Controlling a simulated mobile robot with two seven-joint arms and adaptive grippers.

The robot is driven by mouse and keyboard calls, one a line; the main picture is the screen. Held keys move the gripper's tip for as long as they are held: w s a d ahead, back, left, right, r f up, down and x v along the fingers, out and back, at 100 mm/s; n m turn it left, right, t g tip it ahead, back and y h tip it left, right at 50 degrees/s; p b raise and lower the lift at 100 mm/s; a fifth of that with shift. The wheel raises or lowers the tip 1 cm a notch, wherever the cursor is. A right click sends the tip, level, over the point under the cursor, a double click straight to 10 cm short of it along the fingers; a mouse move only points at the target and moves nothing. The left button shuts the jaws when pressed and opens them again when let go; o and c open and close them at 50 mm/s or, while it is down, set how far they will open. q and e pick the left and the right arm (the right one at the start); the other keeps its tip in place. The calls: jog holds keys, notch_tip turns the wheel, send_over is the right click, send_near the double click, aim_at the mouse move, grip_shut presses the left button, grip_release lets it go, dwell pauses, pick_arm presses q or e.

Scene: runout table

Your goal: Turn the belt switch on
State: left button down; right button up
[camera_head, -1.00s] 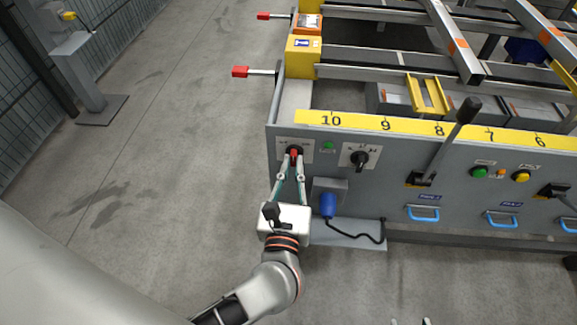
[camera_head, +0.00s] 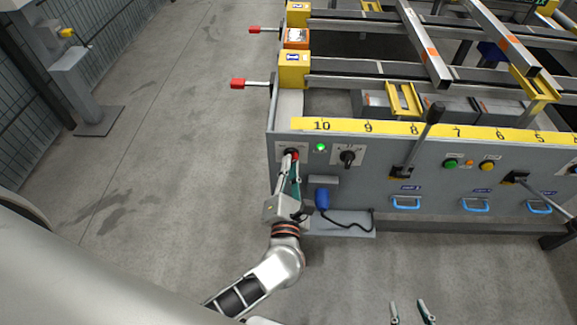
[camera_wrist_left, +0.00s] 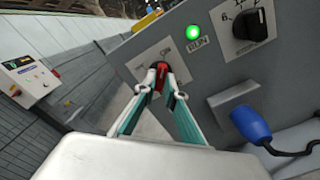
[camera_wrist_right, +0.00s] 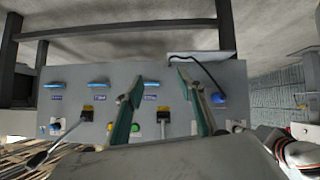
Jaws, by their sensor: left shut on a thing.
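The belt switch (camera_head: 293,153) is a red knob on a light plate at the left end of the grey panel. In the left wrist view the red knob (camera_wrist_left: 163,70) sits below the plate's ON label, partly hidden by the fingertips. My left gripper (camera_head: 290,158) is shut on it; its fingers (camera_wrist_left: 164,84) press on both sides of the knob. The RUN lamp (camera_head: 321,147) beside it glows bright green, also in the left wrist view (camera_wrist_left: 192,32). My right gripper (camera_head: 410,308) is open and empty, away from the panel, with its fingers apart in the right wrist view (camera_wrist_right: 162,82).
A black rotary selector (camera_head: 347,158) is right of the lamp. A blue plug (camera_head: 322,199) with a black cable is below. Levers (camera_head: 422,140), green and yellow buttons and blue handles line the panel further right. The floor (camera_head: 170,180) to the left is clear.

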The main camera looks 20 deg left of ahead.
pick_arm(q)
jog(key=shift+m, duration=0.3)
jog(key=c, duration=2.1)
grip_release()
jog(key=shift+s, duration=0.1)
jog(key=v, duration=1.2)
